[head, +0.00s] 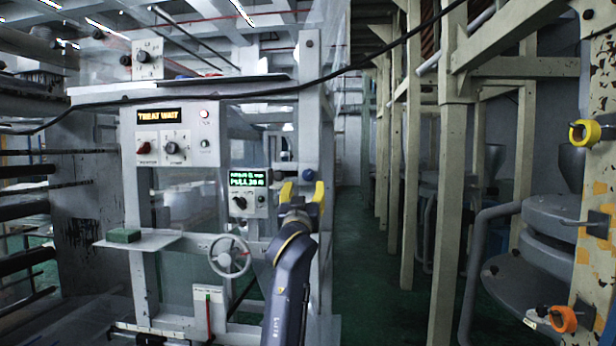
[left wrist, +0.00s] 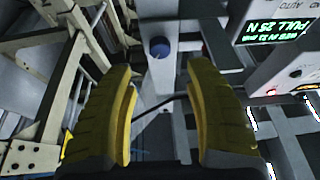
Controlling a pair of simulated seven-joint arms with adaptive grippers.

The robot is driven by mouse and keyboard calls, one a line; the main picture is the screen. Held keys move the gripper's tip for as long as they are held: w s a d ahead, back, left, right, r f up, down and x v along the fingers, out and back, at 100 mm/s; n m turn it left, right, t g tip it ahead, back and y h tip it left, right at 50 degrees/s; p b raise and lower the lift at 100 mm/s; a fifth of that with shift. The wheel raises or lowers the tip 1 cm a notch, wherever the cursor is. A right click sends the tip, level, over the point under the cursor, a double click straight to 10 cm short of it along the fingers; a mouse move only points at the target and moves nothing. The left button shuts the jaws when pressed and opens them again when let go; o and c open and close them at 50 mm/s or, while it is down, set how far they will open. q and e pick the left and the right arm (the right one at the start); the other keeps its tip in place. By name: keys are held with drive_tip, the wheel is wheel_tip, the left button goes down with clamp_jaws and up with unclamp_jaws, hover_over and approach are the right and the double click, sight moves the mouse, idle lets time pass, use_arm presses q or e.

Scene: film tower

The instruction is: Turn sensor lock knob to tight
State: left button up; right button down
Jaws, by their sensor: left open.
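A round blue knob (head: 309,175) sits on the pale upright post, just beyond my left gripper. No legible label on it names it as the sensor lock knob, and I cannot tell its turned position. My left gripper (head: 302,193) has its two yellow fingers spread, with nothing between them. In the left wrist view the blue knob (left wrist: 159,47) lies ahead, between and beyond the open fingertips (left wrist: 162,75). The fingers are apart from it. My right gripper is not in view.
A display box (head: 248,192) reading a pull value stands left of the gripper. A handwheel (head: 230,256) and a shelf with a green block (head: 124,235) are further left. A black cable (head: 345,72) crosses above.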

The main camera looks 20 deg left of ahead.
sight(308, 176)
use_arm(q)
drive_tip(key=x, duration=0.9)
